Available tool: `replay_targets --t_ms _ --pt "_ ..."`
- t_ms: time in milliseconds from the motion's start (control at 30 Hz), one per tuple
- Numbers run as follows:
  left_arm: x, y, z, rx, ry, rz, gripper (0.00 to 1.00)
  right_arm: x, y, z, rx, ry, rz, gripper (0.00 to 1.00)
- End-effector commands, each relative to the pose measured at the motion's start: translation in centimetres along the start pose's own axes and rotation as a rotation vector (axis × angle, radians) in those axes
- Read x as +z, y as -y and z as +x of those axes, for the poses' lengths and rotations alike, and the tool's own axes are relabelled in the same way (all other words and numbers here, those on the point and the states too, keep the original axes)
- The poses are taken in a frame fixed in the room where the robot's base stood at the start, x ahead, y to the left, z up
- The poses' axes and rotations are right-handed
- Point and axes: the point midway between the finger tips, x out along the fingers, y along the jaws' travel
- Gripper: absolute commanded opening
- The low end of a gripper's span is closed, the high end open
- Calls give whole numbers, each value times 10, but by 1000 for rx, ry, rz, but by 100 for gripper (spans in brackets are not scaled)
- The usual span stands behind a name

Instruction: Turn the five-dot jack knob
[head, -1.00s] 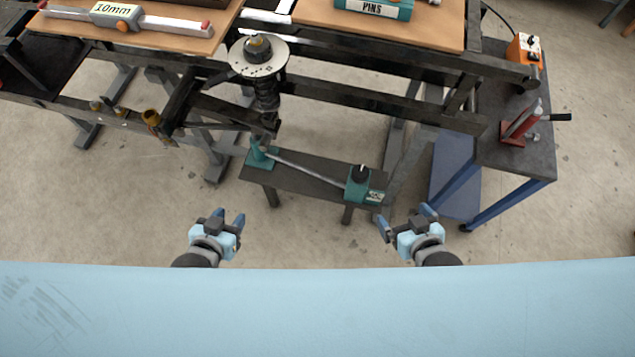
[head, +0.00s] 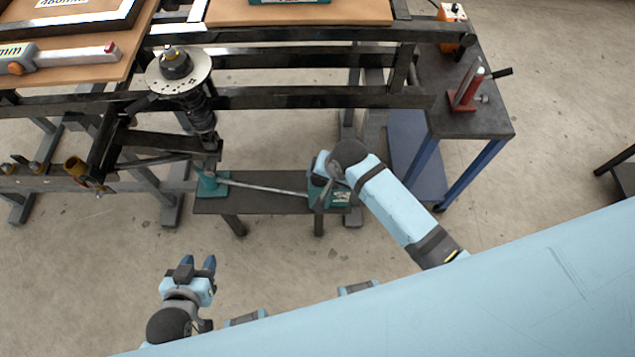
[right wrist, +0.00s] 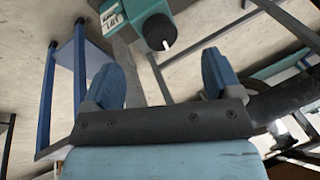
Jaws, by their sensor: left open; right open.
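The teal jack box (head: 340,196) sits on the right end of a low dark bench (head: 265,200). In the right wrist view the jack box (right wrist: 131,12) carries a black jack knob (right wrist: 160,33) with a white mark. No dots can be read on it. In the head view my right arm hides the knob. My right gripper (right wrist: 163,78) is open, and the knob appears beyond the gap between its fingers, apparently not touched. In the head view my right gripper (head: 324,174) is over the jack box. My left gripper (head: 197,266) is open and empty over the floor.
A rod (head: 262,186) runs from the box to a teal foot (head: 208,184) below the spring strut (head: 198,108). Black frame beams (head: 300,97) cross behind. A dark-topped cart (head: 480,115) with a red jack (head: 466,88) stands at right. Floor in front is clear.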

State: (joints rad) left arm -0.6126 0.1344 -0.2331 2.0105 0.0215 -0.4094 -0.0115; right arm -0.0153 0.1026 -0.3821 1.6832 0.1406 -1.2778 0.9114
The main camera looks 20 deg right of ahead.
Motion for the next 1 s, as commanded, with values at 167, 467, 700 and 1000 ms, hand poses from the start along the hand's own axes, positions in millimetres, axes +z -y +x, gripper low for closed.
replay_targets --t_ms 167,467,700,1000 --pt "27 -1 19 4 7 -9 43 -37 26 13 196 87 248 84" --pt "31 -1 24 5 6 -15 43 -56 37 6 345 109 408 84" --pt "32 -1 26 5 5 -20 43 -49 24 40 347 109 409 84" --pt "39 -1 32 5 9 -32 43 -38 6 99 346 110 408 84"
